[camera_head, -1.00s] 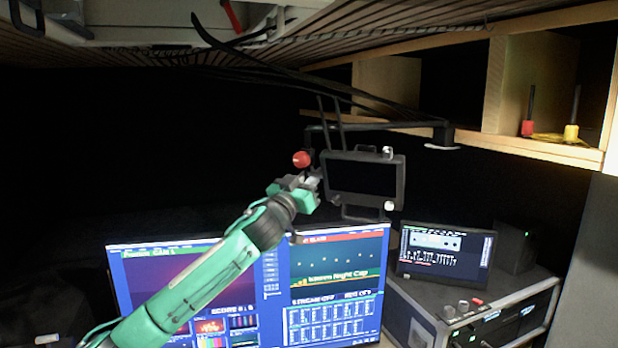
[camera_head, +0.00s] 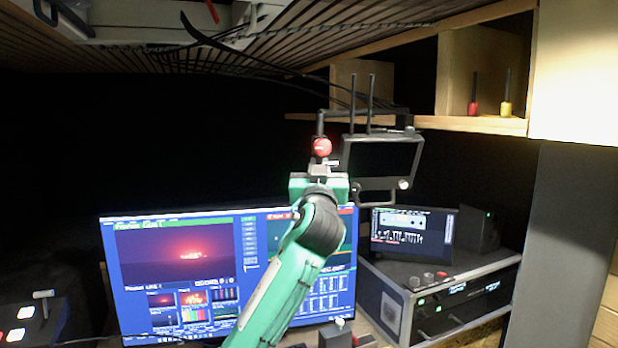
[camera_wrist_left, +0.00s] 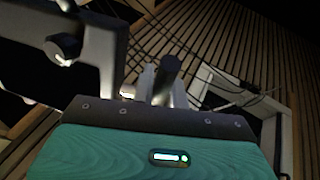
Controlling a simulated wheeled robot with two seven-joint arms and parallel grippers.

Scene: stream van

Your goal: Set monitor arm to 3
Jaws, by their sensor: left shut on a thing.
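The monitor arm (camera_head: 345,113) is a dark bracket hanging under the wooden shelf, with two upright rods. It carries a small dark monitor (camera_head: 384,156) with a frame handle below. A red knob (camera_head: 321,147) sits at its left end. My left gripper (camera_head: 322,172) is just below the knob, shut on the monitor arm's grip; my own wrist hides most of the contact. In the left wrist view a dark round post (camera_wrist_left: 167,75) stands between the fingers, with a grey bracket at left. No position numbers are readable. My right gripper is not in view.
A large lit monitor (camera_head: 175,255) stands below, partly behind my left arm. A tablet (camera_head: 410,237) stands on a rack case (camera_head: 440,285) at right. The shelf (camera_head: 470,124) holds red and yellow holders. Cables hang from the slatted ceiling above.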

